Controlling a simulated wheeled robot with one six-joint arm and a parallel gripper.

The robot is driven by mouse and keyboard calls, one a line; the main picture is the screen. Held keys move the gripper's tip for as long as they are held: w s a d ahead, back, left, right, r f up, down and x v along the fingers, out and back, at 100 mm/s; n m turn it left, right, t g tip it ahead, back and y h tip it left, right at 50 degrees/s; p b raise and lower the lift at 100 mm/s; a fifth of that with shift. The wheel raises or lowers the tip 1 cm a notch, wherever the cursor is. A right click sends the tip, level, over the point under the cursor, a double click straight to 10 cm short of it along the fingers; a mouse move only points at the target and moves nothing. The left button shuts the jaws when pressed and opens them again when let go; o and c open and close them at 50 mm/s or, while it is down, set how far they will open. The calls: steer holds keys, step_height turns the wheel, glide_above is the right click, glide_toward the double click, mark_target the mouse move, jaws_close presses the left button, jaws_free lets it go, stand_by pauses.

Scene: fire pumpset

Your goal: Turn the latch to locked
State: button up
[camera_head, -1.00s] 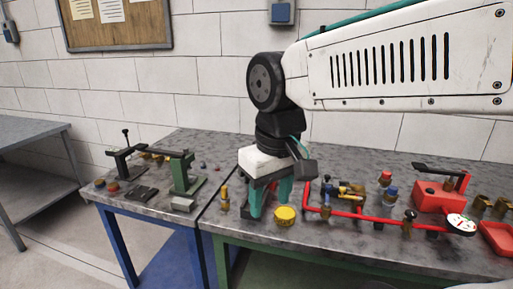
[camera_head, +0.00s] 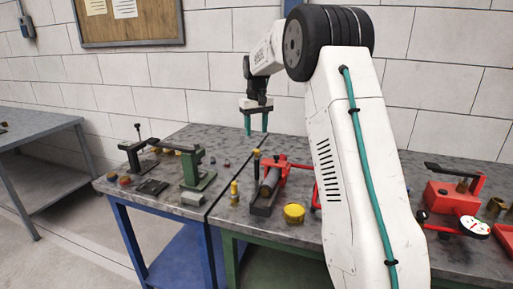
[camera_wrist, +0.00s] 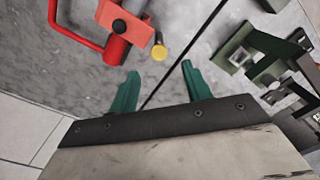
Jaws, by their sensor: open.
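My gripper (camera_head: 256,122) hangs over the back of the tables, near the seam between them. In the wrist view its two teal fingers (camera_wrist: 160,87) are spread apart with nothing between them. No part is clearly recognisable as the latch. A green stand (camera_head: 194,170) with a dark arm is on the left table, and a dark lever (camera_head: 453,170) tops a red box (camera_head: 446,197) on the right table. A red fixture with a grey cylinder (camera_head: 270,182) is near the seam. Its red frame (camera_wrist: 105,45) appears ahead of the fingers in the wrist view.
A yellow cap (camera_head: 293,212) is at the right table's front. A slim yellow-topped post (camera_head: 234,192) stands by the seam. A dial gauge (camera_head: 474,227) is at far right. My arm hides much of the right table. The white wall is close behind.

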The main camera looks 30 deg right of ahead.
mark_target(256, 150)
steer(key=shift+w+d+f, duration=0.2)
steer(key=shift+f, duration=0.2)
step_height(256, 150, down, 7)
steer(key=shift+f, duration=0.15)
steer(key=c, duration=1)
